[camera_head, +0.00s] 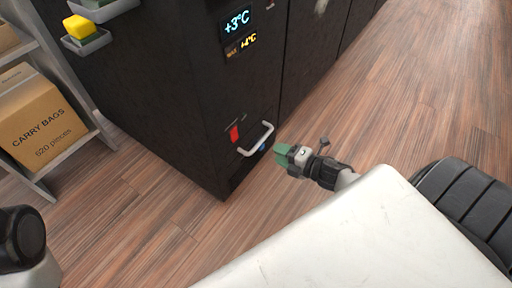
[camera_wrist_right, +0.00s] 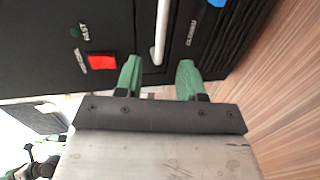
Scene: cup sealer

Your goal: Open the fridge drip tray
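The fridge drip tray front is a low dark panel with a light bar handle (camera_head: 256,139) near the bottom of the black fridge (camera_head: 170,90). In the right wrist view the handle (camera_wrist_right: 161,32) runs up the picture, between the lines of the two fingers and beyond their tips. My right gripper (camera_head: 281,154) has green fingers just to the right of the handle. In the right wrist view, the right gripper (camera_wrist_right: 160,75) is open, with an empty gap. Whether a finger touches the handle I cannot tell.
A red switch (camera_head: 234,133) sits left of the handle; it also shows in the right wrist view (camera_wrist_right: 102,62). A carry bags box (camera_head: 40,118) stands on a shelf (camera_head: 82,146) at left. A yellow sponge (camera_head: 79,27) lies in a small tray. The wooden floor (camera_head: 430,90) is clear at right.

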